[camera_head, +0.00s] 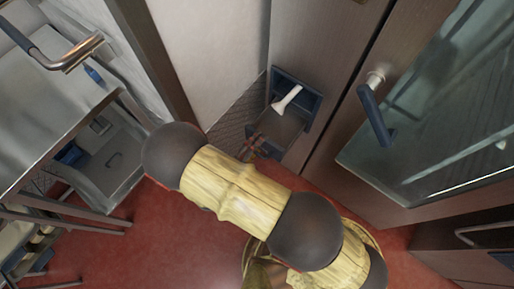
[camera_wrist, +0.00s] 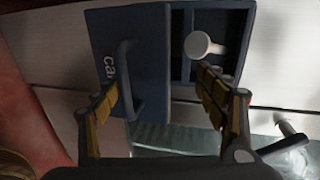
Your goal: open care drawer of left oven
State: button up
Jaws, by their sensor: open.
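The care drawer (camera_head: 279,124) is a small dark blue unit low on the oven (camera_head: 327,52), left of its glass door, and it stands open. In the wrist view its blue front (camera_wrist: 152,55) shows part of the lettering, "ca", and a dark bar handle (camera_wrist: 127,82). The open compartment shows to the right of that front, with a white round-ended item (camera_wrist: 203,45) in it. My gripper (camera_wrist: 158,95) is open in front of the drawer, with the handle near its left finger; contact cannot be told. In the head view my gripper (camera_head: 254,146) is small, beside the drawer.
The oven's glass door (camera_head: 440,95) with a blue handle (camera_head: 376,115) is right of the drawer. A metal table (camera_head: 60,95) with shelves stands at the left.

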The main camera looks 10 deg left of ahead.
jog(key=o, duration=0.7)
jog(key=r, duration=0.5)
jog(key=shift+w+a, duration=0.25)
jog(key=shift+a, duration=0.1)
jog(key=shift+o, duration=0.2)
jog(key=shift+r, duration=0.35)
jog(key=shift+s+r, duration=0.1)
jog(key=shift+r, duration=0.2)
jog(key=shift+c, duration=0.3)
jog(key=shift+s+d+r, duration=0.2)
jog(key=shift+s+r, duration=0.05)
jog(key=shift+s, duration=0.15)
jog(key=c, duration=0.6)
jog(key=shift+f, duration=0.15)
jog(key=c, duration=0.8)
jog(key=shift+w+f, duration=0.2)
jog(key=shift+s+r, duration=0.1)
jog(key=shift+n, duration=0.4)
jog(key=f, duration=0.1)
jog(key=s+f+p, duration=0.1)
jog(key=f, duration=0.1)
jog(key=f+p, duration=0.1)
jog(key=shift+s+d+f, duration=0.2)
jog(key=shift+d+f, duration=0.05)
jog(key=shift+d, duration=0.1)
notch_tip(320, 180, down, 4)
jog(key=a, duration=0.2)
jog(key=shift+m, duration=0.4)
jog(key=shift+b+x, duration=0.75)
jog(key=shift+x, duration=2.65)
